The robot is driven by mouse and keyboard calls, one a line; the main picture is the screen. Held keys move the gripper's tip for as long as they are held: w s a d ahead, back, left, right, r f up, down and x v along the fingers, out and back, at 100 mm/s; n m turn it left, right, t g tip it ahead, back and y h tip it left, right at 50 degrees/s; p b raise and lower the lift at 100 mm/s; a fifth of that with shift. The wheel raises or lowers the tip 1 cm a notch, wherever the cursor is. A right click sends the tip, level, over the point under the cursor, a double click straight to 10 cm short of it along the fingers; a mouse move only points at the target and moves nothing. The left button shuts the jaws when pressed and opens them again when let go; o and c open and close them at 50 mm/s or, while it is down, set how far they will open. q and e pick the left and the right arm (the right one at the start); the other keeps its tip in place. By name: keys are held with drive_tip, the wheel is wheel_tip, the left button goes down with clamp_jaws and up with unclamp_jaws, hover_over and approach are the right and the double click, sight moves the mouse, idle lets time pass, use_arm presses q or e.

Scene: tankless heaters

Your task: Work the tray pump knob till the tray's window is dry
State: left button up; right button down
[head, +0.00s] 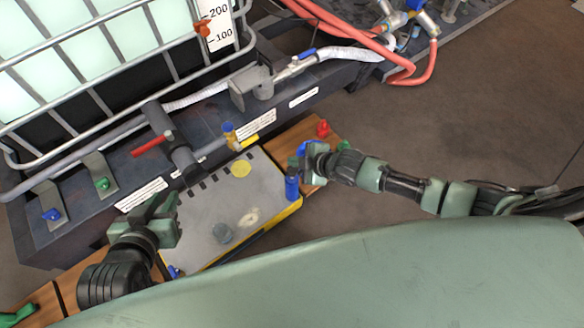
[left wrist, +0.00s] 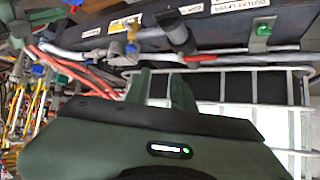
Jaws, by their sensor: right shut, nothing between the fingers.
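The tray (head: 205,211) is a grey flat-topped box with a yellow side, below the tank frame in the head view. A yellow disc (head: 241,169), a pale round patch (head: 250,217) and a grey round piece (head: 222,233) are on its top. I cannot tell which is the window. A blue upright cylinder (head: 292,187) stands at the tray's right edge; I cannot tell if it is the pump knob. My right gripper (head: 304,160) is shut and empty, just above this cylinder; contact is unclear. My left gripper (head: 172,215) is open and empty over the tray's left edge.
The caged tank (head: 80,60) stands at upper left. A red-handled valve (head: 150,146) and a brass valve with a blue top (head: 229,133) are behind the tray. A red knob (head: 322,128) sits on the wooden boards. Red hoses (head: 425,72) lie at upper right. Floor at right is clear.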

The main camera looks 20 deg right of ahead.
drive_tip(key=shift+r, duration=0.3)
drive_tip(key=shift+r+p, duration=0.45)
drive_tip(key=shift+p, duration=0.3)
drive_tip(key=shift+r+p, duration=0.7)
use_arm(q)
drive_tip(key=s+a+f+g+y, duration=0.1)
drive_tip(key=s+a+f+g, duration=0.1)
drive_tip(key=s, duration=0.4)
drive_tip(key=s+a+f+g, duration=0.2)
drive_tip(key=s+f+g, duration=0.1)
drive_tip(key=s, duration=0.3)
drive_tip(key=shift+g+y, duration=0.4)
drive_tip(key=shift+g, duration=0.5)
